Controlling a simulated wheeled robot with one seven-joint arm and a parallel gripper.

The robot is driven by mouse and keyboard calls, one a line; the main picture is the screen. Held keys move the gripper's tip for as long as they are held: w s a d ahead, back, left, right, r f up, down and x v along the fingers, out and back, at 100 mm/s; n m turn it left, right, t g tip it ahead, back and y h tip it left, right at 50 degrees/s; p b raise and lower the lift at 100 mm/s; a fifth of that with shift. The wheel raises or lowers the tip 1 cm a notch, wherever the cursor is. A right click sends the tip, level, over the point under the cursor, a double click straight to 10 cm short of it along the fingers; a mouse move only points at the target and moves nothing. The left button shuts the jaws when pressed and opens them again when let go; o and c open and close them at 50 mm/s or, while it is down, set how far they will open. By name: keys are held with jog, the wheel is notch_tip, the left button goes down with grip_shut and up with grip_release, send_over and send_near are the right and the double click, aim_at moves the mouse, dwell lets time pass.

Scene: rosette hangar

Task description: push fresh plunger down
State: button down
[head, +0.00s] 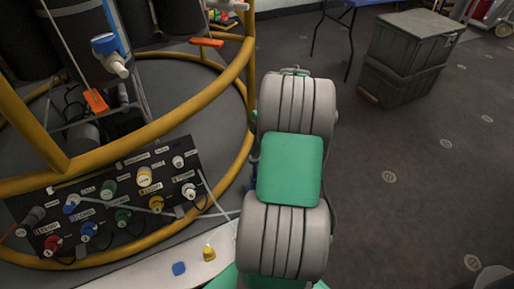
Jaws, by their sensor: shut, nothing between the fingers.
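A dark, tilted control panel (105,198) with two rows of coloured knobs or plungers stands at the lower left inside the yellow ring frame. The upper row shows a blue one (71,203), a green one (109,188), a yellow one (143,177) and a white one (178,162). The labels are too small to read, so I cannot tell which is the fresh plunger. My grey and green arm fills the middle, to the right of the panel. My gripper does not show.
Yellow rails (175,110) surround the rosette's dark bottles and a blue-and-white valve (109,52). A pale ledge (150,274) holds a small blue piece (179,268) and a yellow piece (209,253). Dark crates (405,62) stand upper right beside a blue table. The floor at right is largely clear.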

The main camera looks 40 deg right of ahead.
notch_tip(320, 180, down, 8)
jog(key=b, duration=0.5)
jog(key=shift+b, duration=0.35)
jog(key=shift+s, duration=0.1)
jog(key=shift+a, duration=0.1)
jog(key=shift+r+p, duration=0.35)
jog(key=shift+p, duration=0.05)
jog(key=w+p+v, duration=0.1)
jog(key=p+v, duration=0.4)
jog(key=v, duration=0.8)
jog(key=shift+s+a+r, duration=0.2)
jog(key=shift+s+r, duration=0.15)
jog(key=shift+r, duration=0.15)
